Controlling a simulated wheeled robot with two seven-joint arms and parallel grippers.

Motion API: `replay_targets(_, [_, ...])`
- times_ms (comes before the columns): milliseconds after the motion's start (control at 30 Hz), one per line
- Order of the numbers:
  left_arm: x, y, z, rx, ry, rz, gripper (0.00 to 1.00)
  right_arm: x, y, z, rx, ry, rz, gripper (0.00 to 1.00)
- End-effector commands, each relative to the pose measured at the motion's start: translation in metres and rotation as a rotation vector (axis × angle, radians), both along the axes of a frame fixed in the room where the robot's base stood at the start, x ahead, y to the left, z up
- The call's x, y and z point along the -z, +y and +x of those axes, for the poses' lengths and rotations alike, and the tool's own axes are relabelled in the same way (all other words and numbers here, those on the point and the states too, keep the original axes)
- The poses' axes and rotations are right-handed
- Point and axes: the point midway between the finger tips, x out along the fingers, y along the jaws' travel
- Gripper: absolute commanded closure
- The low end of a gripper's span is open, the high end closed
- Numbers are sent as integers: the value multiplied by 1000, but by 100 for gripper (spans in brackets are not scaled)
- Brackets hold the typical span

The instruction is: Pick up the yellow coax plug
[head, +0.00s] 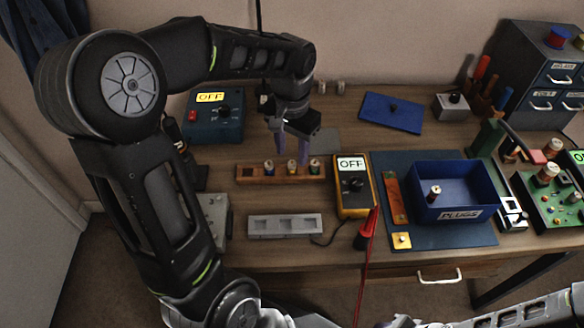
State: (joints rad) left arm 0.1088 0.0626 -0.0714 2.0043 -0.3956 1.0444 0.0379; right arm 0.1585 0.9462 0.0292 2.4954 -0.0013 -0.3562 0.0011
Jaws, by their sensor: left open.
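A wooden rack (250,172) holds several short plugs in a row. The middle plug (292,168) looks yellowish, so it seems to be the yellow coax plug, but its colour band is too small to be sure. A plug with a blue band (268,168) stands to its left and one with a green band (314,166) to its right. My left gripper (292,155) is open, pointing down just above and behind the rack, near the middle plug. It holds nothing that I can see. My right gripper is out of view.
A blue tray labelled PLUGS (459,215) holds one plug (434,193). A yellow meter reading OFF (352,187) stands right of the rack. A grey block with slots (285,226) lies in front. A red probe (367,230) is near the front edge.

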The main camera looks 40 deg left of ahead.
Motion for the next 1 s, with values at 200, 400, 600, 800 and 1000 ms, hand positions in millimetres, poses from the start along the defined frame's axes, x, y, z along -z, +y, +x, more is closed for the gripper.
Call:
replay_targets(200, [26, 1, 0, 0, 6, 0, 56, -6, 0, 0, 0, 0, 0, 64])
replay_targets(400, [49, 1, 1, 1, 3, 1, 56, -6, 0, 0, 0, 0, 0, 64])
replay_targets(600, [50, 1, 1, 1, 1, 2, 56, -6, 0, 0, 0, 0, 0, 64])
replay_targets(800, [50, 1, 1, 0, 1, 2, 56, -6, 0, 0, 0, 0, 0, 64])
replay_targets(1000, [50, 1, 1, 0, 1, 2, 56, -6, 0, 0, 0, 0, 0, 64])
